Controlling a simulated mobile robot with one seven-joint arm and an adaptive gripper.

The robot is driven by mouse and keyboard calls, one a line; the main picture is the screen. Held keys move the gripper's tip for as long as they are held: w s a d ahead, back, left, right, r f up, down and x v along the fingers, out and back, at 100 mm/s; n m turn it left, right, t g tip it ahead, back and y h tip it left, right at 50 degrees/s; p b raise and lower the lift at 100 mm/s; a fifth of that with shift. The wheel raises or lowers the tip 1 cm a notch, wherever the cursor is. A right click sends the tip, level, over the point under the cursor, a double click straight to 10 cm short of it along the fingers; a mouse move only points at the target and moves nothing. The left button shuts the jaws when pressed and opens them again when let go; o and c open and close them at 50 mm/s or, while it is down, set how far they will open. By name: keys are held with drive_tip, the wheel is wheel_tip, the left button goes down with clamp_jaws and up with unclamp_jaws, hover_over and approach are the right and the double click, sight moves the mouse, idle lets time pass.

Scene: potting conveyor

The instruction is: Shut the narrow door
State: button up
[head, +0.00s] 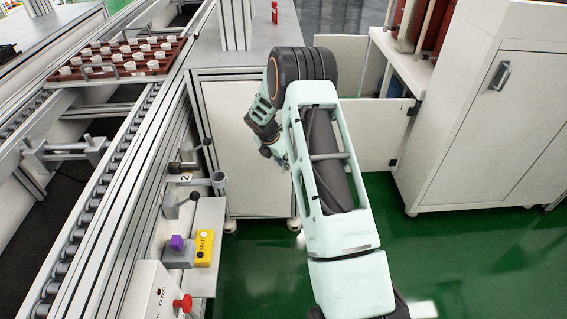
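A white door panel (372,128), which looks like the narrow door, stands open in the middle right of the head view. Its right edge meets the white cabinet (440,188) at dark hinges, and it sticks out to the left over the green floor. My arm crosses in front of its left part, so that end is hidden. My arm bends at a dark joint left of the door, and its wrist part points down behind the forearm. My gripper's fingers do not show. I cannot tell whether anything touches the door.
The right cabinet has a shut front door with a handle (500,75). A roller conveyor (85,225) runs along the left, with a red-brown tray (64,78) of small white cups. A red knob (183,303) and yellow block (204,248) sit nearby. Green floor lies open at lower right.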

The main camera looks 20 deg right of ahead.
drive_tip(key=shift+c, duration=0.7)
clamp_jaws()
drive_tip(key=shift+w+d+r+p, duration=0.1)
drive_tip(key=shift+w+d+p, duration=0.1)
drive_tip(key=shift+w+p, duration=0.1)
drive_tip(key=shift+w+d+n+p, duration=0.25)
drive_tip(key=shift+w+n+p, duration=0.1)
drive_tip(key=shift+w, duration=0.2)
drive_tip(key=shift+w+d+n+p, duration=0.25)
drive_tip(key=shift+w+n, duration=0.1)
drive_tip(key=shift+w, duration=0.2)
drive_tip(key=shift+o, duration=0.7)
unclamp_jaws()
